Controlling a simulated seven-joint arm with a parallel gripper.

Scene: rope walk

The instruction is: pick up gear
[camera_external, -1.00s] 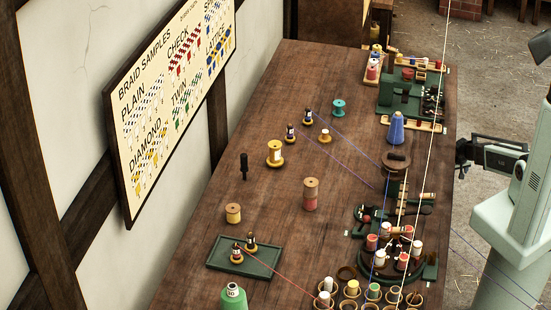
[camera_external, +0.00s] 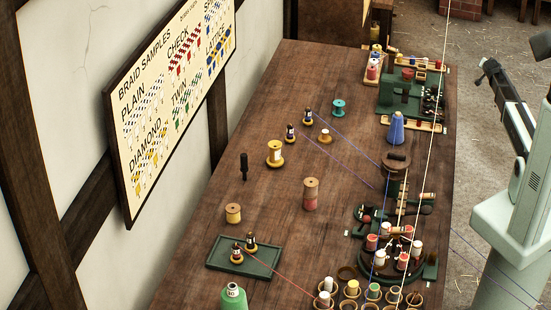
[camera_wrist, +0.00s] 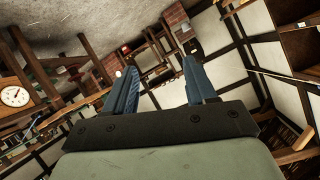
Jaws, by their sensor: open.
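I cannot pick out a gear for certain. Small dark parts sit on the green braiding machine (camera_external: 430,270) at the right side of the bench in the external view, too small to tell apart. A round brown disc-like part (camera_external: 396,161) stands above them. My gripper (camera_wrist: 160,70) shows in the wrist view with two blue fingers spread apart and nothing between them. In the external view my arm's dark end is raised at the right, off the bench. The wrist view looks across the room, with no gear that I can make out.
The wooden bench (camera_external: 285,120) carries several bobbins, a green tray (camera_external: 262,262), a blue cone (camera_external: 397,128) and a green rack (camera_external: 400,95). Thin coloured threads stretch over the bench and machine. A sample board (camera_external: 165,100) hangs on the wall.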

